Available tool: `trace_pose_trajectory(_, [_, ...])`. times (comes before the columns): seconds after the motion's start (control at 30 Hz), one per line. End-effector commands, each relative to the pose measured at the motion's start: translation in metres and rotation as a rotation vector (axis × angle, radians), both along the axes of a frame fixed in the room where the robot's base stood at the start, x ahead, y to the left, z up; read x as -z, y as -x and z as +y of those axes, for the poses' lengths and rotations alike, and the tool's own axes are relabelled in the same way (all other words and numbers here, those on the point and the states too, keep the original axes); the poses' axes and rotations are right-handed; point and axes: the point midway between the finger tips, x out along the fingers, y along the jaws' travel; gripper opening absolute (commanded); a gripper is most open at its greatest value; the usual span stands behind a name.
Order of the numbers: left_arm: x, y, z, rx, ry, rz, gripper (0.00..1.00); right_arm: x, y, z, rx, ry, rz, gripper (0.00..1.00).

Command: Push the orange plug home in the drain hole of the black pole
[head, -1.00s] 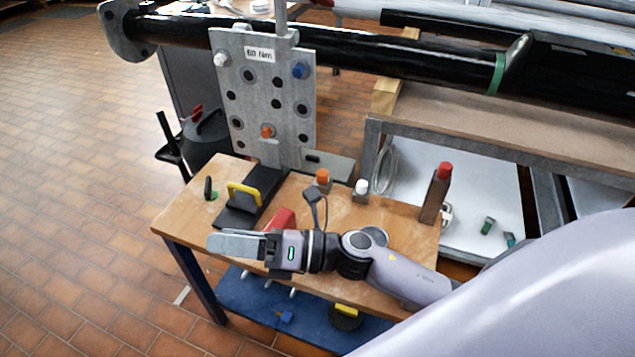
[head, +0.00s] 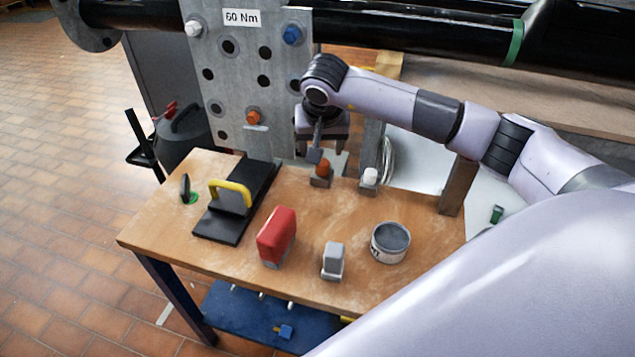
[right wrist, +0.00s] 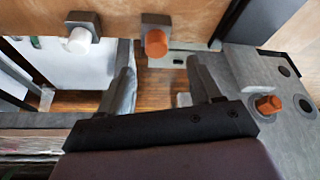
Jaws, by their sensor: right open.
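An orange plug (head: 323,168) stands in a small grey holder on the wooden bench; it also shows in the right wrist view (right wrist: 156,43). The black pole (head: 400,68) lies level behind the upright grey plate; I cannot make out its drain hole. My right gripper (head: 324,125) is above the bench's back edge, close to the orange plug and right of the plate. In the right wrist view its two fingers (right wrist: 160,80) are apart with nothing between them, and the plug lies beyond them, apart from them. My left gripper is not in view.
The grey plate (head: 240,75) carries a separate orange bolt (head: 253,117). A white plug (head: 370,175) stands right of the orange one. A yellow-handled black tool (head: 230,205), a red block (head: 277,235), a grey block (head: 333,260) and a tin (head: 390,243) occupy the bench.

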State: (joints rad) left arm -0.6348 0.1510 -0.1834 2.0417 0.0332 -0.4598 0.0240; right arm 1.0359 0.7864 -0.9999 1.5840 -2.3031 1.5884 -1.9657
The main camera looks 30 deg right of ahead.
Motion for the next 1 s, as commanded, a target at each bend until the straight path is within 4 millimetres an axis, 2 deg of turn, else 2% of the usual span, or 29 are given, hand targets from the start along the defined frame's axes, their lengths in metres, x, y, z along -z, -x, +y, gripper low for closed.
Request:
trace_pose_trajectory(0.27, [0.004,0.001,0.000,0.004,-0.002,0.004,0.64,0.027,-0.006,-0.007,0.000,0.008,0.002,0.64])
trace_pose_trajectory(0.5, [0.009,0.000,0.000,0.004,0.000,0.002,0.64,0.061,-0.013,-0.013,0.001,0.005,0.001,0.64])
trace_pose_trajectory(0.63, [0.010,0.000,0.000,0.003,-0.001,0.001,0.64,0.068,-0.016,-0.015,0.000,0.006,-0.001,0.64])
trace_pose_trajectory(0.83, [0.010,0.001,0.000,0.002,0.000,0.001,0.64,0.069,-0.016,-0.016,0.000,0.006,-0.002,0.64])
trace_pose_trajectory(0.87, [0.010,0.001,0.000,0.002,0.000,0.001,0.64,0.069,-0.016,-0.015,0.000,0.006,-0.001,0.61])
trace_pose_trajectory(1.0, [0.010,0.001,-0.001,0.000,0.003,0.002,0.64,0.069,-0.016,-0.015,0.000,0.006,-0.001,0.15])
